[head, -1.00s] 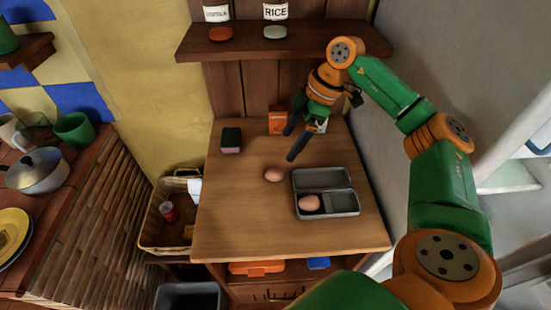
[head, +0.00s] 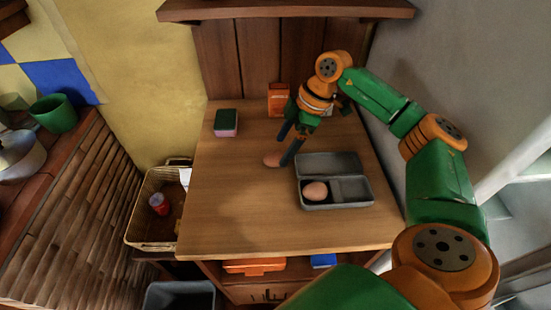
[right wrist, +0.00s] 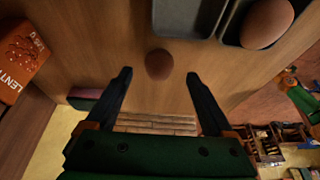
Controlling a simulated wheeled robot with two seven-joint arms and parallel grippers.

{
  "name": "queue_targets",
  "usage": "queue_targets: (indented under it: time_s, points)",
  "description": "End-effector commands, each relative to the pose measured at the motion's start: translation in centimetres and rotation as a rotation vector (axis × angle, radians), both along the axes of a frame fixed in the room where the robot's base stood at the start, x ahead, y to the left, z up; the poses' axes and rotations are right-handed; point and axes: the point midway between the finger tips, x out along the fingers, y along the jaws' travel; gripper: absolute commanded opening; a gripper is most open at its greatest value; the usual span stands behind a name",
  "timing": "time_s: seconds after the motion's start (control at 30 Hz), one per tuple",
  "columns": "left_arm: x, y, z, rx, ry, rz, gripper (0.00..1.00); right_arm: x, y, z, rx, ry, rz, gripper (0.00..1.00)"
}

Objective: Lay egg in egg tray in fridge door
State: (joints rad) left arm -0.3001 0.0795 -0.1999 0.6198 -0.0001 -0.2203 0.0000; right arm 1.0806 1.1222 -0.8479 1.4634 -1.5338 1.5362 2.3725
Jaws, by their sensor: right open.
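A brown egg (head: 272,159) lies on the wooden table, left of a grey tray (head: 340,206). A second egg (head: 315,190) rests in the tray's front left compartment. My right gripper (head: 284,151) is open and low over the table, its fingers partly covering the loose egg in the head view. In the right wrist view, the loose egg (right wrist: 159,64) shows between and slightly beyond the open fingertips (right wrist: 158,75). The tray (right wrist: 185,18) and its egg (right wrist: 267,22) are at the top edge there. My left gripper is not in view. I cannot make out a fridge door.
A green and pink sponge (head: 226,122) lies at the table's back left. An orange box (head: 278,99) stands at the back, behind my right gripper. A wicker basket (head: 157,211) is left of the table. The table's front left is clear.

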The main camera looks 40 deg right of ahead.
Motion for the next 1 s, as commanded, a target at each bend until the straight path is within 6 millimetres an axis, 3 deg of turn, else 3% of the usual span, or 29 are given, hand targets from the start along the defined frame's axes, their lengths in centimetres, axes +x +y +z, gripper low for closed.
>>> queue_targets:
  time_s: [0.07, 0.2, 0.4, 0.43, 0.6, 0.67, 1.0]
  points:
    - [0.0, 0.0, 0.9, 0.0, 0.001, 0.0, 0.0, 0.5, 0.7, -1.1, 0.002, 0.006, 0.001, 0.87]
    - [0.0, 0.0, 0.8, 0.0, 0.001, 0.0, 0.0, 0.9, 1.3, -3.1, 0.0, 0.002, 0.0, 0.87]
    - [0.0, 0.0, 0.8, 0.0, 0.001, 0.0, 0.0, 1.0, 1.4, -3.3, 0.0, -0.001, 0.0, 0.87]
    - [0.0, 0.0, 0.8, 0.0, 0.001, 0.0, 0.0, 1.0, 1.4, -3.3, 0.0, -0.001, 0.0, 0.84]
    - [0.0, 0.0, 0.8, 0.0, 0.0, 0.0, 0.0, 1.0, 1.4, -3.3, 0.0, -0.001, 0.0, 0.38]
    - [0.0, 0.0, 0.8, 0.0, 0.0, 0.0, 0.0, 1.0, 1.3, -3.3, 0.0, -0.001, 0.0, 0.25]
    - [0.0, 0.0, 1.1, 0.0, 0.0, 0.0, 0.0, 0.9, 1.2, -3.0, 0.0, 0.0, -0.001, 0.25]
